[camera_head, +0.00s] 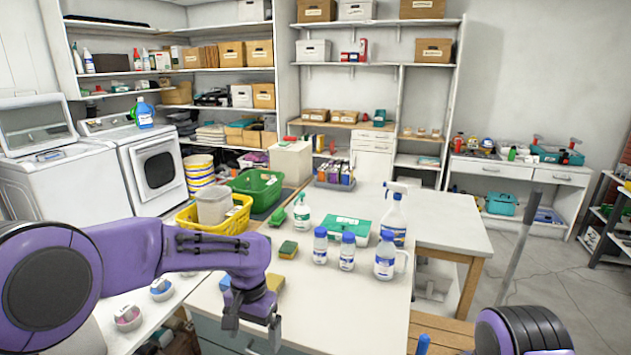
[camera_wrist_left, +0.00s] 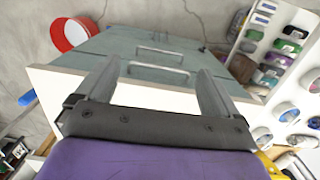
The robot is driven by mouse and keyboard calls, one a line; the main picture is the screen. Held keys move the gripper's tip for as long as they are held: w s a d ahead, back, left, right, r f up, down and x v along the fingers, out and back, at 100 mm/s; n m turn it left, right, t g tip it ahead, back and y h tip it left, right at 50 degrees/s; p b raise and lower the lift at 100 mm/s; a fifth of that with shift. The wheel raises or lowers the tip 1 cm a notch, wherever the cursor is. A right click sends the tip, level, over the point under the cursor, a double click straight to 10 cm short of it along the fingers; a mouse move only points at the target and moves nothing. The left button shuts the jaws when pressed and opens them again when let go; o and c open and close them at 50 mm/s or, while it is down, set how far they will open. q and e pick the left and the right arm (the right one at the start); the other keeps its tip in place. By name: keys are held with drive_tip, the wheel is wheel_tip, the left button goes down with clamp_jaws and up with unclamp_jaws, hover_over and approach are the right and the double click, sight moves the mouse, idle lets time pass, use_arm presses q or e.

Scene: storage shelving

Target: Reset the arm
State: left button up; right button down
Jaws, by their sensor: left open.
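My left arm comes in from the left in the head view, purple with a dark gripper. The left gripper (camera_head: 250,328) hangs over the near left edge of the white-topped table, fingers pointing down, open. In the left wrist view the left gripper (camera_wrist_left: 155,85) shows two grey fingers spread apart with nothing between them. Beyond the fingers are the grey-blue drawer fronts (camera_wrist_left: 150,50) of the table unit. A purple and black part of my right arm shows at the lower right of the head view; the right gripper is not visible.
Several white bottles with blue caps (camera_head: 347,251), a spray bottle (camera_head: 393,218), a green case (camera_head: 346,230) and sponges (camera_head: 288,249) stand on the table (camera_head: 340,310). A yellow basket (camera_head: 213,228) is beside the arm. A red bucket (camera_wrist_left: 70,32) stands on the floor.

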use_arm(q)
drive_tip(key=w+d+f+n+t+h, duration=0.2)
drive_tip(key=w+f+n+t+h, duration=0.15)
drive_tip(key=f+t, duration=0.35)
drive_tip(key=s+a+f+n+t+y+b, duration=0.1)
drive_tip(key=s+a+f+n+y, duration=0.1)
drive_tip(key=s+a+f, duration=0.35)
drive_tip(key=s+a+f+n+y+b, duration=0.1)
drive_tip(key=s+a+f+n, duration=0.2)
drive_tip(key=f, duration=0.5)
drive_tip(key=s+a+f+g+y+b, duration=0.1)
drive_tip(key=s+a+f, duration=0.2)
drive_tip(key=s, duration=0.5)
drive_tip(key=s+a+f+n+g+y+b, duration=0.1)
drive_tip(key=s+a+f, duration=0.2)
drive_tip(key=s, duration=0.5)
drive_tip(key=s+a+f+n+g+y+b, duration=0.1)
drive_tip(key=s+a+f, duration=0.3)
drive_tip(key=s, duration=0.5)
drive_tip(key=shift+a+g+y, duration=0.3)
drive_tip(key=shift+a+y, duration=0.05)
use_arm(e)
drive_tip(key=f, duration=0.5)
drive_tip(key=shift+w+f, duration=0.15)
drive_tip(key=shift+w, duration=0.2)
